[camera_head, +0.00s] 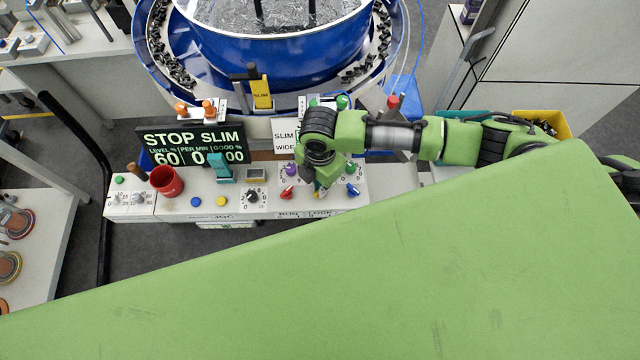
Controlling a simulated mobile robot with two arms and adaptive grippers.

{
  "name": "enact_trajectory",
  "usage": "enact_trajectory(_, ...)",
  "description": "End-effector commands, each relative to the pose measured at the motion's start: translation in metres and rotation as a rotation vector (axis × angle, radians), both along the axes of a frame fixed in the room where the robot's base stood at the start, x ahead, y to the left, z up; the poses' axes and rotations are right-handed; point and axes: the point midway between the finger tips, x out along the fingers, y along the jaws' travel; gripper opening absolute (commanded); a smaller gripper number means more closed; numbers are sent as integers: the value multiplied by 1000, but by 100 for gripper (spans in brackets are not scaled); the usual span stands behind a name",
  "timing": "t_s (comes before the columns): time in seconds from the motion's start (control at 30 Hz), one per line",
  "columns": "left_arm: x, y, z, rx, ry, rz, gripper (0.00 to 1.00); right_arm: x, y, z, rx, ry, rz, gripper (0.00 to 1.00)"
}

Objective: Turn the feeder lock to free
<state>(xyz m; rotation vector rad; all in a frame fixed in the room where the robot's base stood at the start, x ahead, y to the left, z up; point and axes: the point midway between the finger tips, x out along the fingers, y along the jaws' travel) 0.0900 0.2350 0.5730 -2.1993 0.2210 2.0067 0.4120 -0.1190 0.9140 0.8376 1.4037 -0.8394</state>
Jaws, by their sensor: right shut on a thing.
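Lettering on the panel's front edge below is partly readable as RUN and LOCK. My left gripper is not in view.
A display (191,145) reads STOP SLIM. A red cup (166,181), a teal part (219,168) and a black dial (252,196) are left of the gripper. The blue feeder bowl (270,50) stands behind. A large green surface covers the foreground.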

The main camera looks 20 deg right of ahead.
Motion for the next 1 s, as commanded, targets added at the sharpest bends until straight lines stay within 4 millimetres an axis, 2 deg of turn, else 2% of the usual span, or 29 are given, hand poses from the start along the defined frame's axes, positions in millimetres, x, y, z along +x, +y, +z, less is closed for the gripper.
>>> enact_trajectory(0.57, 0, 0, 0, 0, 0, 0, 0, 2, 1, 2, 4, -5, 29, 0)
enact_trajectory(0.6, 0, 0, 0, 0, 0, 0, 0, 2, 1, 2, 4, -5, 29, 17)
enact_trajectory(0.63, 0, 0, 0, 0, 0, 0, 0, 2, 1, 2, 4, -5, 29, 24)
enact_trajectory(1.0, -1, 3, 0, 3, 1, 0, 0, 1, 1, 2, 2, -1, 27, 24)
